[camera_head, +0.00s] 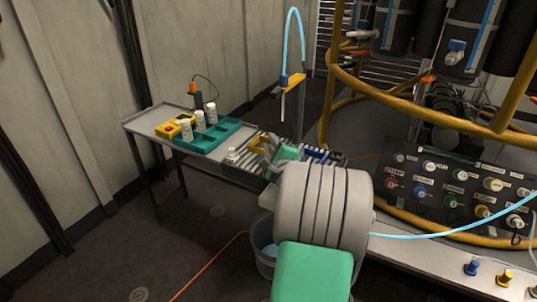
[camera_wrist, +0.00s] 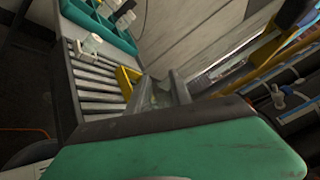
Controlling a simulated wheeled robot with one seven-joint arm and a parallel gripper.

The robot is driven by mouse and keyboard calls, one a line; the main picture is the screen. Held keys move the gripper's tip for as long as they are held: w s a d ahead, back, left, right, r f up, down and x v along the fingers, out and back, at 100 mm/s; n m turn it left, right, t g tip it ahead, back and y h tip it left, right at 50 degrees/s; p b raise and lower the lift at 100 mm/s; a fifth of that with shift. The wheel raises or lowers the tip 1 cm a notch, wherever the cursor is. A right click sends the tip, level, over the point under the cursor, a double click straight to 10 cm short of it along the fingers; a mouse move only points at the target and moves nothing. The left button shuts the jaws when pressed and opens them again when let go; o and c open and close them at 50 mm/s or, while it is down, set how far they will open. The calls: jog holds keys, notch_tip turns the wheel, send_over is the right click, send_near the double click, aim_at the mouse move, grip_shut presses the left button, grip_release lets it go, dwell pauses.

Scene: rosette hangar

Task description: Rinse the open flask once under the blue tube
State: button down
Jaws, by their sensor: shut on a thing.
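My gripper (camera_wrist: 162,92) is shut on a clear, pale greenish thing, the flask (camera_wrist: 160,98), seen between the two grey fingers in the wrist view. Its mouth and lower part cannot be made out. In the head view my gripper (camera_head: 264,150) is over the right end of the roller rack, and the flask is hidden there. The blue tube (camera_head: 302,35) arches over a stand and ends in a pale downward nozzle (camera_head: 282,106) below a yellow bracket (camera_head: 292,81). In the head picture the nozzle shows above my gripper, apart from it.
A side table (camera_head: 150,122) bears a yellow box (camera_head: 168,130) and a teal tray (camera_head: 222,136) with several white bottles. A small white-capped bottle (camera_head: 232,155) stands on the rollers (camera_wrist: 95,88), near a yellow piece (camera_wrist: 128,80). A bucket (camera_head: 262,262) stands below. A valve panel (camera_head: 450,190) is at right.

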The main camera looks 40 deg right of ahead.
jog(key=shift+d+f+n+b, duration=0.15)
jog(key=shift+f+n+b, duration=0.2)
jog(key=shift+n+b, duration=0.75)
jog(key=n+b, duration=0.6)
jog(key=shift+r+n, duration=0.25)
jog(key=shift+n, duration=0.05)
jog(key=n+b, duration=0.1)
jog(key=r+n+b, duration=0.1)
jog(key=n, duration=0.1)
jog(key=shift+n+b, duration=0.3)
jog(key=shift+b, duration=0.05)
